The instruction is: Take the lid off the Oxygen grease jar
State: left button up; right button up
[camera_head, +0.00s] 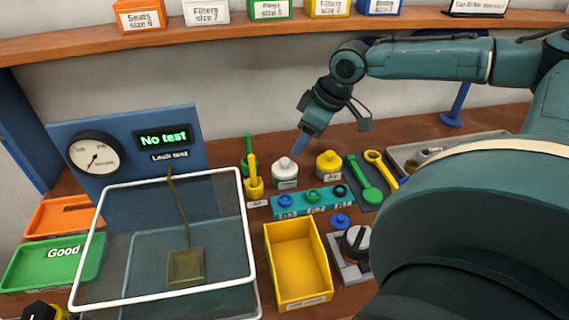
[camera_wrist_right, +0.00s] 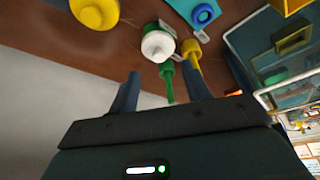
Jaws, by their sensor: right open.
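A small white jar with a white knobbed lid and a green band (camera_head: 286,174) stands on the bench; its label is too small to read. A yellow jar with a yellow lid (camera_head: 328,164) stands to its right. Both lids are on. My right gripper (camera_head: 299,146) points down above and slightly behind the white jar, apart from it. In the right wrist view its two fingers (camera_wrist_right: 160,84) are spread and empty, with the white jar (camera_wrist_right: 157,46) beyond the gap and the yellow jar (camera_wrist_right: 95,12) at upper left. My left gripper does not show clearly.
Green and yellow brush-like tools (camera_head: 254,184) stand left of the white jar. A teal rack with rings (camera_head: 313,202) lies in front. Green and yellow wrenches (camera_head: 366,182) lie right. An open yellow bin (camera_head: 297,262) and a white-rimmed clear tank (camera_head: 250,250) stand nearer.

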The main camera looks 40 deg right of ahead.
aim_at(285, 160)
jog(key=shift+w+r+b+x, duration=0.15)
jog(key=shift+b+x, duration=0.2)
jog(key=shift+x, duration=1.05)
jog(key=shift+w+b+x, duration=0.2)
jog(key=shift+b+x, duration=0.15)
jog(key=shift+x, duration=1)
jog(key=shift+w+r+b+x, duration=0.15)
jog(key=shift+b+x, duration=0.2)
jog(key=shift+x, duration=1.05)
jog(key=shift+f, duration=0.1)
jog(key=shift+c, duration=0.5)
grip_shut()
